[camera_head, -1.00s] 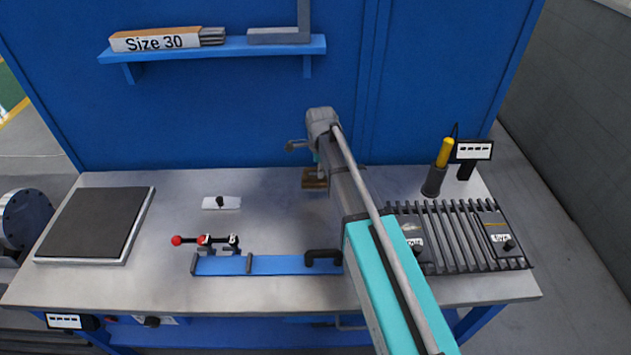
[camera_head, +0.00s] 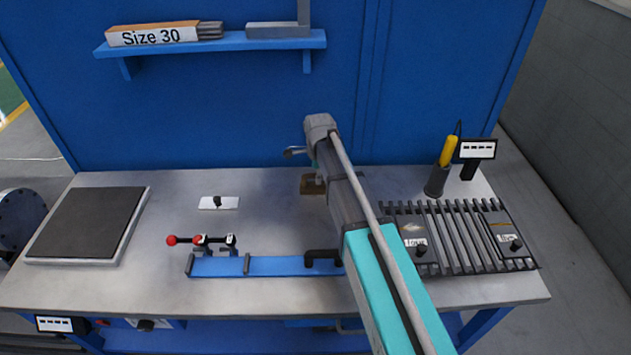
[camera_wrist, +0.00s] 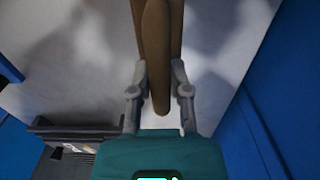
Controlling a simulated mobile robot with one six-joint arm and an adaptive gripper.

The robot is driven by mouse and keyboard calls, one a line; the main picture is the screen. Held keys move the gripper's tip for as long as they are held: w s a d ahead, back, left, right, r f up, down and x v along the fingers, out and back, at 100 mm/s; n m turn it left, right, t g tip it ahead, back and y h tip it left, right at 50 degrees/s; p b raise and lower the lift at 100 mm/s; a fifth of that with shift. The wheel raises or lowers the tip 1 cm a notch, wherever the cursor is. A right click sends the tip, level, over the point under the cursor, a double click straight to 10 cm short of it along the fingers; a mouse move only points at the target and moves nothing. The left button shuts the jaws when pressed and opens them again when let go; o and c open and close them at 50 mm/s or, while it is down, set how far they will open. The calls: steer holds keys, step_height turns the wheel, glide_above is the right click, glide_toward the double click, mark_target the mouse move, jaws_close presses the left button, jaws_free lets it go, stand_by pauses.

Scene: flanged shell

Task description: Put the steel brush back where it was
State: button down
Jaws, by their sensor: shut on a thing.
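The steel brush shows in the wrist view as a long brown wooden piece (camera_wrist: 158,45) running up from between the fingers. My gripper (camera_wrist: 160,78) is shut on it, one finger on each side. In the head view, a small brown part of the brush (camera_head: 309,186) shows low over the back middle of the bench, beneath the end of my arm. My arm hides most of the gripper there. The bristles cannot be made out, and I cannot tell whether the brush touches the bench top.
The blue wall stands close behind. Left on the bench (camera_head: 160,285) are a dark plate (camera_head: 85,222), a small white plate (camera_head: 219,203) and a red-knobbed clamp (camera_head: 202,240) by a blue bar (camera_head: 275,266). Right are a slatted rack (camera_head: 455,238) and a yellow-handled tool (camera_head: 447,152) in a holder.

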steer(key=shift+f, duration=0.1)
stand_by(0.3)
steer(key=shift+f, duration=0.15)
steer(key=c, duration=0.6)
jaws_free()
steer(key=shift+r, duration=0.25)
step_height(320, 180, up, 12)
steer(key=p, duration=1.2)
